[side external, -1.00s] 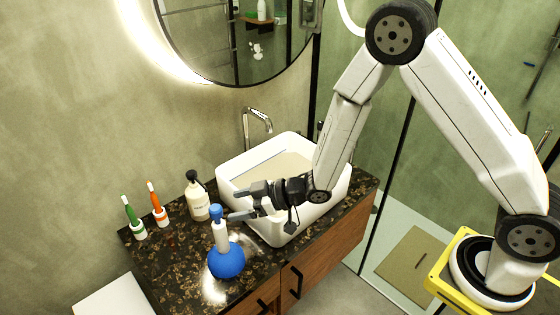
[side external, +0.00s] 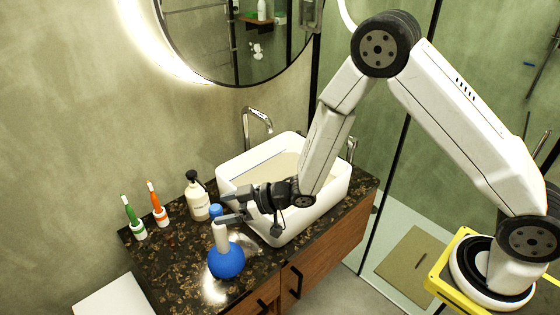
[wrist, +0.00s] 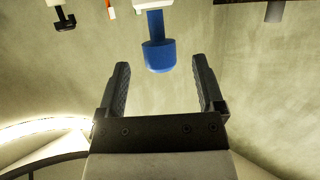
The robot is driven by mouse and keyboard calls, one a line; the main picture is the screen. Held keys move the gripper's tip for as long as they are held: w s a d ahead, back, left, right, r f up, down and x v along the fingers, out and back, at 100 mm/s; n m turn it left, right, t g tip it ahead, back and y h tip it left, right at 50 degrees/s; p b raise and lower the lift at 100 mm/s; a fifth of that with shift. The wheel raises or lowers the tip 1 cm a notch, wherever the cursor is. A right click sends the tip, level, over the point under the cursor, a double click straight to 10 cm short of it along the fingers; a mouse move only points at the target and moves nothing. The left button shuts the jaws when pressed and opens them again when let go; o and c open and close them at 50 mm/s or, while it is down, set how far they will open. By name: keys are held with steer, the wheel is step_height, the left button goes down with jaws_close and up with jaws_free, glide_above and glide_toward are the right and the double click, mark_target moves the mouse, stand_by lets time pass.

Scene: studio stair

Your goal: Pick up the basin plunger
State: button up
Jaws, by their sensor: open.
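The basin plunger stands upright on the dark stone counter in the side view, with a round blue base (side external: 226,261), a pale handle (side external: 221,236) and a blue top (side external: 215,211). My gripper (side external: 226,207) is level with the blue top and just to its right, fingers pointing left. In the wrist view my gripper (wrist: 162,62) is open and empty. The plunger's blue top (wrist: 158,55) shows in line with the gap between the fingers. Whether it is between the tips or just beyond them is hard to tell.
A pump bottle (side external: 197,200) stands close behind the plunger. Green (side external: 132,217) and orange (side external: 157,204) toothbrushes stand farther left. The white basin (side external: 330,195) lies under my wrist, with a tap (side external: 258,122) behind. The counter (side external: 175,262) is bare left of the plunger.

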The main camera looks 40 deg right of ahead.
steer(key=shift+x, duration=2.4)
steer(key=shift+r, duration=0.1)
jaws_close()
